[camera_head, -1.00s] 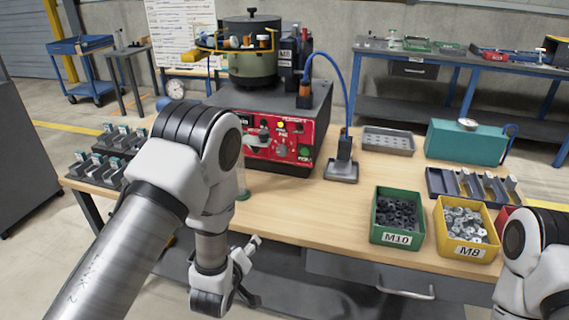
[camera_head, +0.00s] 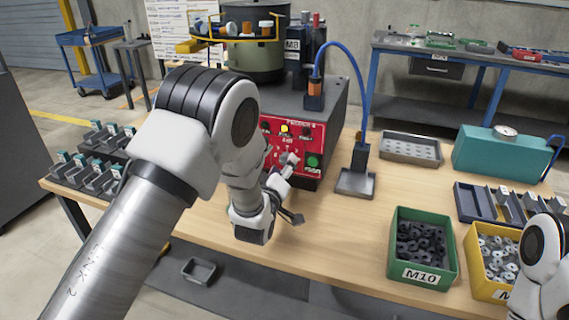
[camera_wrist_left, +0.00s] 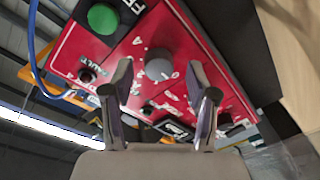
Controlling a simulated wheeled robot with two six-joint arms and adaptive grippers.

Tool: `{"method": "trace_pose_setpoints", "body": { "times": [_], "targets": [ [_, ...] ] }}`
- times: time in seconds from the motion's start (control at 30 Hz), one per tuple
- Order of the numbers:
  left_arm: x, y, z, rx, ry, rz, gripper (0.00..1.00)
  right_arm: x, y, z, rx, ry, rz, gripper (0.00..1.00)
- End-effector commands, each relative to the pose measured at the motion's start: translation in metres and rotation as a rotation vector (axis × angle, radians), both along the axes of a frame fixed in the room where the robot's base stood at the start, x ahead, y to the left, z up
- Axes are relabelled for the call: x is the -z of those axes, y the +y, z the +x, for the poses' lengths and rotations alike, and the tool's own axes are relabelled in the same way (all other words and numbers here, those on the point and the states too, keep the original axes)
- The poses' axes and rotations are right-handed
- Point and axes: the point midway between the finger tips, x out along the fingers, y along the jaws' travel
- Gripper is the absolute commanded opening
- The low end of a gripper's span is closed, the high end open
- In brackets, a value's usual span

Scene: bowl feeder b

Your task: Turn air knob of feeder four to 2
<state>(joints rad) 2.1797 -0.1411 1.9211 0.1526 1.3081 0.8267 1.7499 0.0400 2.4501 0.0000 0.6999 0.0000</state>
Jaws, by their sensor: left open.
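The feeder's red control panel (camera_head: 311,146) is on the front of a dark box on the table, with its small print too blurred to read fully. In the left wrist view, a round grey knob (camera_wrist_left: 158,65) on the red panel shows between and just beyond the fingertips. My left gripper (camera_wrist_left: 160,85) is open and empty, with one finger on each side of the knob's line; contact cannot be told. In the head view, my left gripper (camera_head: 290,164) is close to the panel's front and hides part of it. My right gripper is out of view.
A green button (camera_wrist_left: 104,18) and a black knob (camera_wrist_left: 87,72) are near the grey knob. The feeder bowl (camera_head: 257,55) stands on the box. A blue-cabled stand (camera_head: 356,182) is to the right. Green M10 (camera_head: 421,275) and yellow bins stand at the table's front right.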

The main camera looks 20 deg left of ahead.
Motion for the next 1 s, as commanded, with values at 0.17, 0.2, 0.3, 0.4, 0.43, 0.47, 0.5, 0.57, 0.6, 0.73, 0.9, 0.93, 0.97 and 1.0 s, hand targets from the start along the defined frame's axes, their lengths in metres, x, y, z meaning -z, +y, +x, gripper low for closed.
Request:
{"method": "trace_pose_setpoints", "body": {
  "times": [0.17, 0.2, 0.3, 0.4, 0.43, 0.47, 0.5, 0.57, 0.6, 0.73, 0.9, 0.93, 0.97, 1.0],
  "targets": [
    [-0.0001, 0.0007, 0.0132, -0.001, -0.001, 0.001, 0.58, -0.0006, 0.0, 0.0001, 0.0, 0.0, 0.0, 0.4],
    [-0.0001, 0.0007, 0.0136, 0.0, 0.0, 0.001, 0.58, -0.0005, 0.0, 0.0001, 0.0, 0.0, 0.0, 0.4],
    [0.0, 0.0007, 0.0133, 0.0, 0.0, 0.001, 0.58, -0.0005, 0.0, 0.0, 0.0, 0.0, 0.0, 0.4],
    [0.0, 0.0007, 0.0132, 0.0, 0.0, 0.001, 0.37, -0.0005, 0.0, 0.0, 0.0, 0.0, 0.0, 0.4],
    [0.0, 0.0007, 0.0132, 0.0, 0.0, 0.001, 0.27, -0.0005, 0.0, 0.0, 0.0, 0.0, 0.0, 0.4],
    [0.0, 0.0007, 0.0131, 0.0, 0.0, 0.001, 0.16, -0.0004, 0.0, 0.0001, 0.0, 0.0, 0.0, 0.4],
    [0.0, 0.0007, 0.0131, 0.0, 0.0, 0.001, 0.02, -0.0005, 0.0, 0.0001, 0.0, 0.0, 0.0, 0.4],
    [0.0, 0.0007, 0.0131, 0.0, 0.0, 0.001, 0.0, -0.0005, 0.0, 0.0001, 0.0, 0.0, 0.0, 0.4],
    [0.0, 0.0007, 0.0131, -0.001, 0.001, 0.001, 0.0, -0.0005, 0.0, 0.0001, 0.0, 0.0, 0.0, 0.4],
    [0.0001, 0.0008, 0.013, 0.0, 0.0, 0.004, 0.0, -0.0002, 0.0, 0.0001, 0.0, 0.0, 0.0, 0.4],
    [0.0006, 0.0008, 0.013, -0.001, -0.001, 0.03, 0.0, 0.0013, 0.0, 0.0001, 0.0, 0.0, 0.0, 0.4],
    [0.0006, 0.0008, 0.013, -0.001, -0.001, 0.039, 0.0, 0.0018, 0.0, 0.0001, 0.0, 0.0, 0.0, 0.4],
    [0.0008, 0.0009, 0.013, -0.001, -0.002, 0.049, 0.0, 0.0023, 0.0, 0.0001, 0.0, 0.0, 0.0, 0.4],
    [0.0009, 0.0009, 0.013, -0.001, -0.002, 0.065, 0.0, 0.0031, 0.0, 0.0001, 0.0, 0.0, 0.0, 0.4]
  ]
}}
